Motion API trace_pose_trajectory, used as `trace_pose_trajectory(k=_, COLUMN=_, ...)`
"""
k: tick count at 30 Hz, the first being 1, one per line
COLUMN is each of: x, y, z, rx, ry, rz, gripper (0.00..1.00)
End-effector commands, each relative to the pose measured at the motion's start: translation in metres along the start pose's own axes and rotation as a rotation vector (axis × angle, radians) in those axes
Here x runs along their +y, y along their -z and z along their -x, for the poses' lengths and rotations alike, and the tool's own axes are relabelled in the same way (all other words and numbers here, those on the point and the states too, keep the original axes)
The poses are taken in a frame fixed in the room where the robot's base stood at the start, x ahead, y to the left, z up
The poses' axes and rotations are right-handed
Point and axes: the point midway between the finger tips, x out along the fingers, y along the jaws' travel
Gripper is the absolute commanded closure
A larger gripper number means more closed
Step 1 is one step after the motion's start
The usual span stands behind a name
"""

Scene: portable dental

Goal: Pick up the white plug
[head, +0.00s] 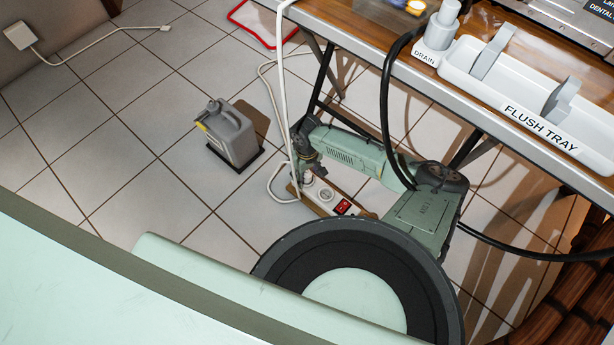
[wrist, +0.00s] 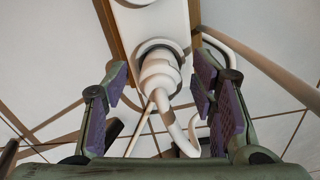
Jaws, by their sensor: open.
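The white plug (wrist: 160,72) sits at a round socket of the power strip (wrist: 151,22) in the wrist view, with its white cord curving down from it. My gripper (wrist: 160,88) is open, with one purple-padded finger on each side of the plug. Gaps show between the pads and the plug, and neither finger seems to touch it. In the head view the power strip (head: 344,207) lies on the floor beside the table, with a red switch at its near end. My gripper (head: 304,168) is at its far end, where the plug is hard to make out.
A grey jug (head: 232,135) stands on a dark base on the tiles to the left. The table (head: 345,32) with the flush tray (head: 500,104) overhangs on the right. A black hose (head: 384,100) and white cords hang close to my arm. Floor at left is mostly clear.

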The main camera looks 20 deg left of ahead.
Motion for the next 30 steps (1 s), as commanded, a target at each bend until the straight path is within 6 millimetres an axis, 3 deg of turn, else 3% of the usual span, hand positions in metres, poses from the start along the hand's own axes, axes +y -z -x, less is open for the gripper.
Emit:
trace_pose_trajectory(k=4, x=-0.0001, y=0.0000, z=0.0007, rx=0.000, ry=0.000, rz=0.000, gripper=0.49)
trace_pose_trajectory(k=27, x=-0.0001, y=0.0000, z=0.0008, rx=0.000, ry=0.000, rz=0.000, gripper=1.00)
trace_pose_trajectory(k=30, x=0.0000, y=0.0001, z=0.0009, rx=0.000, ry=0.000, rz=0.000, gripper=1.00)
